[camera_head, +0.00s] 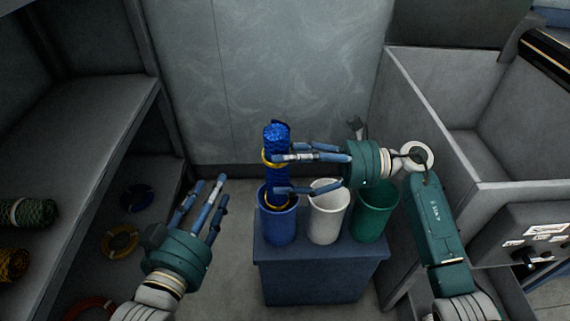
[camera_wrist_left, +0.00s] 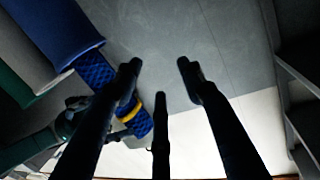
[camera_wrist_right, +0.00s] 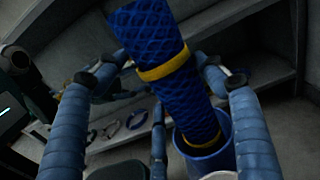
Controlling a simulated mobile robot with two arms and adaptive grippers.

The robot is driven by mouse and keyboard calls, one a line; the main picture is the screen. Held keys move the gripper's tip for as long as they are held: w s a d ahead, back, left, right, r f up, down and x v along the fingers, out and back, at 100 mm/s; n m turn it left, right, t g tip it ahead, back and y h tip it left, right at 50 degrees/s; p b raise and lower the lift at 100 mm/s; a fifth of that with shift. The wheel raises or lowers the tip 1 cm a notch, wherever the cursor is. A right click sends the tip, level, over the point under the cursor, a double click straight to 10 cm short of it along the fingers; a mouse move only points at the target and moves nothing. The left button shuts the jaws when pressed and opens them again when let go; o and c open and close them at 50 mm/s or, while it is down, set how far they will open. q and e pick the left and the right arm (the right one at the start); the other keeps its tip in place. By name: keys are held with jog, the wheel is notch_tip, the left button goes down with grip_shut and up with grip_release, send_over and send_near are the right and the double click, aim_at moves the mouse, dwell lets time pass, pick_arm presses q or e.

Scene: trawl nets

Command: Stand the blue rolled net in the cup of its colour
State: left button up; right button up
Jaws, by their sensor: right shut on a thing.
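The blue rolled net (camera_head: 276,136) with a yellow band stands upright, its lower end inside the mouth of the blue cup (camera_head: 278,226). My right gripper (camera_head: 278,174) is shut on the net near the band. In the right wrist view the net (camera_wrist_right: 185,88) runs down between the fingers into the blue cup (camera_wrist_right: 207,158). How deep its lower end sits is hidden by the cup wall. My left gripper (camera_head: 207,192) is open and empty, to the left of the blue cup. The left wrist view also shows the net (camera_wrist_left: 97,70) and the blue cup (camera_wrist_left: 55,32).
A white cup (camera_head: 325,222) and a green cup (camera_head: 371,218) stand beside the blue one on a dark blue box (camera_head: 322,273). A shelf (camera_head: 90,130) at left holds a green rolled net (camera_head: 32,212) and a yellow one (camera_head: 12,264). A grey bin (camera_head: 425,120) stands at right.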

aim_at(285, 134)
jog(key=shift+f+b, duration=0.3)
jog(key=shift+b, duration=0.1)
pick_arm(q)
notch_tip(285, 134, up, 10)
jog(key=d+t+h, duration=0.1)
jog(key=t, duration=0.3)
jog(key=shift+s+f+t+b, duration=0.25)
jog(key=shift+s+t+b, duration=0.1)
jog(key=shift+b, duration=0.1)
pick_arm(e)
jog(key=shift+f, duration=0.4)
jog(key=o, duration=1.7)
jog(key=shift+f, duration=0.15)
notch_tip(285, 134, up, 10)
jog(key=shift+r, duration=0.15)
